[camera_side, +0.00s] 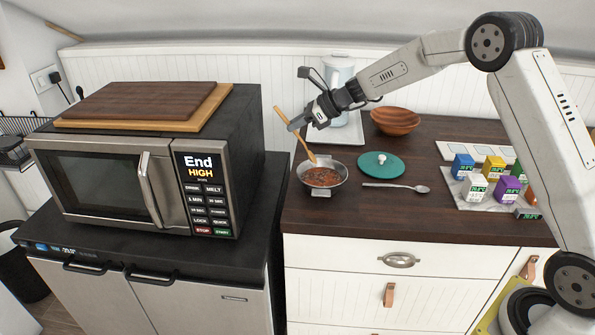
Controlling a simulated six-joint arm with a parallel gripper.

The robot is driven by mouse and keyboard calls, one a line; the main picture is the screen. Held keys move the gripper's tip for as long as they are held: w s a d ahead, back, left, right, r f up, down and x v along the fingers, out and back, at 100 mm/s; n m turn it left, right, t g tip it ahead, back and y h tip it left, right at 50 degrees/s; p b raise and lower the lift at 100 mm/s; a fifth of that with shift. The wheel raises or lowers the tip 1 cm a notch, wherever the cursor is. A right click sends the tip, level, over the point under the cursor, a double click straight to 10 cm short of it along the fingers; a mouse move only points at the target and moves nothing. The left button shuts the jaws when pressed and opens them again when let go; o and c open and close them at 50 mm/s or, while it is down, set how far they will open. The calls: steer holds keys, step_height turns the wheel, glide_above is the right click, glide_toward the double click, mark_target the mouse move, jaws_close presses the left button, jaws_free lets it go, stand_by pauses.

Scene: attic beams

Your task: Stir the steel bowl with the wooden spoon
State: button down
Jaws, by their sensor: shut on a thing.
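The steel bowl (342,175) stands on the dark wooden counter near its left edge, with reddish-brown contents inside. The wooden spoon (303,139) is tilted, its upper end pointing up and left and its lower end down at the bowl's contents. My gripper (296,124) is above and slightly left of the bowl, shut on the spoon's handle. How deep the spoon's tip sits in the contents cannot be told.
Right of the bowl lie a teal lid (380,164) and a metal spoon (397,187). Behind are a brown wooden bowl (395,121) and a pitcher (339,72) on a white tray (349,134). Small coloured boxes (475,189) stand at right. A microwave (100,175) stands left.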

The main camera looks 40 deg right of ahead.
steer(key=shift+w+a+f, duration=0.25)
steer(key=shift+a+f, duration=0.05)
steer(key=shift+f, duration=0.2)
steer(key=shift+s+d+f, duration=0.45)
steer(key=shift+f, duration=0.45)
steer(key=shift+s+d+f, duration=0.45)
steer(key=shift+f, duration=0.45)
steer(key=shift+s+d+f, duration=0.45)
steer(key=shift+f, duration=0.45)
steer(key=shift+f, duration=0.6)
steer(key=shift+r, duration=0.1)
steer(key=shift+d, duration=0.1)
